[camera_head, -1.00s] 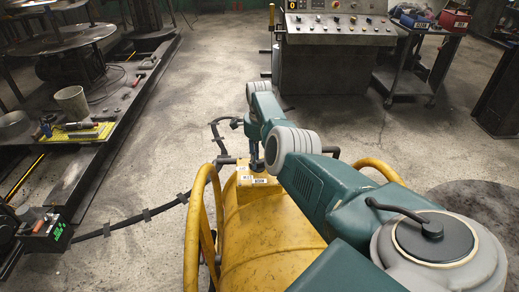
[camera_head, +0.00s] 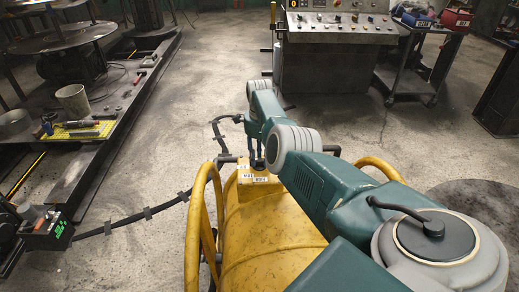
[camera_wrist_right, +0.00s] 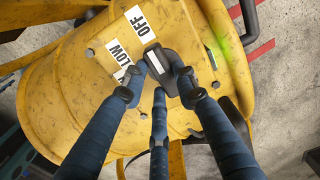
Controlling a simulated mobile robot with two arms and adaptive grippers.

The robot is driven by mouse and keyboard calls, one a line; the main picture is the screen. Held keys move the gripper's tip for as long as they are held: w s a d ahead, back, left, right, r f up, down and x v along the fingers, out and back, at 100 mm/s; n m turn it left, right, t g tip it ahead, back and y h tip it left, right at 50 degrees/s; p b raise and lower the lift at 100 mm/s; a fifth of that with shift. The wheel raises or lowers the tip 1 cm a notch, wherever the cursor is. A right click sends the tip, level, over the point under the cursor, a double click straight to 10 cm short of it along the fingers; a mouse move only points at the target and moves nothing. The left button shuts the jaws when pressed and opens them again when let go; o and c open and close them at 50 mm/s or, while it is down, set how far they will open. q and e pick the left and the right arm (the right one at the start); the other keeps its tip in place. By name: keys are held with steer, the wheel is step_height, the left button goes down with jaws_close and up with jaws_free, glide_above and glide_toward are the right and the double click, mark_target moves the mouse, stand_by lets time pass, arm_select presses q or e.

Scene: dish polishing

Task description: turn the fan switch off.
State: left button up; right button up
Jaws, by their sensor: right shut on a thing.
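The fan (camera_head: 265,235) is a large yellow drum in front of me in the head view. Its small yellow switch box (camera_head: 250,191) sits on the far end of its top. In the right wrist view the switch (camera_wrist_right: 170,82) is a dark knob with a white mark, beside white OFF (camera_wrist_right: 141,22) and LOW (camera_wrist_right: 119,52) labels. My right gripper (camera_wrist_right: 160,82) has its blue fingers around the knob and is shut on it. The fingers hide part of the knob, so its exact setting is unclear. My left gripper is not in view.
Yellow tube handles (camera_head: 194,235) flank the fan. A black cable (camera_head: 120,222) runs across the floor to a dark box with green lettering (camera_head: 46,232). A control console (camera_head: 335,55) and a cart (camera_head: 415,60) stand at the back. The floor between is open.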

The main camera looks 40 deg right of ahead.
mark_target(260, 160)
steer(key=o, duration=1.2)
steer(key=shift+c, duration=0.2)
steer(key=shift+r, duration=0.1)
step_height(260, 160, up, 12)
